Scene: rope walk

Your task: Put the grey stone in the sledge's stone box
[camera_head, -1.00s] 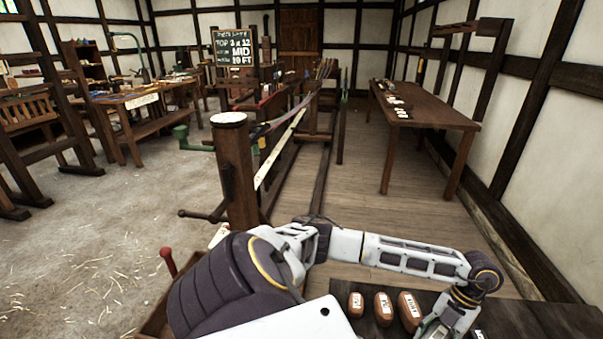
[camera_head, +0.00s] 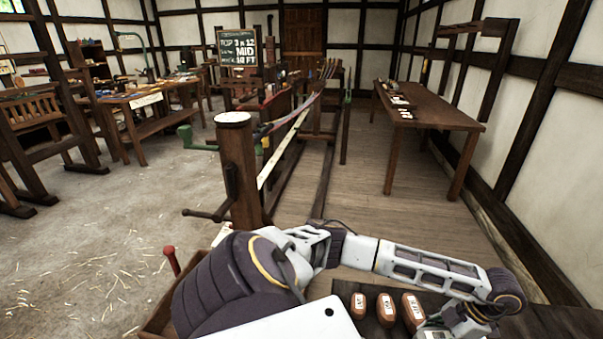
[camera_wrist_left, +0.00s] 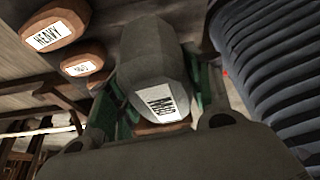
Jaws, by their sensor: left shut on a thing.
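The grey stone (camera_wrist_left: 155,75) fills the middle of the left wrist view, with a white label whose word I cannot read surely. My left gripper (camera_wrist_left: 150,110) is shut on it, its dark knuckles showing at the bottom of that view. In the head view my left arm reaches across to the lower right, and its wrist end is cut off by the bottom edge, so the stone is not clear there. A wooden box edge (camera_head: 152,325) shows at the bottom left, largely hidden by my arm; I cannot tell if it is the stone box. My right gripper is not in view.
Several brown labelled stones, one of them (camera_head: 386,309), lie on a dark bench (camera_head: 540,322) beside my left wrist. A red-knobbed lever (camera_head: 172,262) stands by the wooden box edge. A post (camera_head: 240,175) with a crank stands ahead. Floor is open at left.

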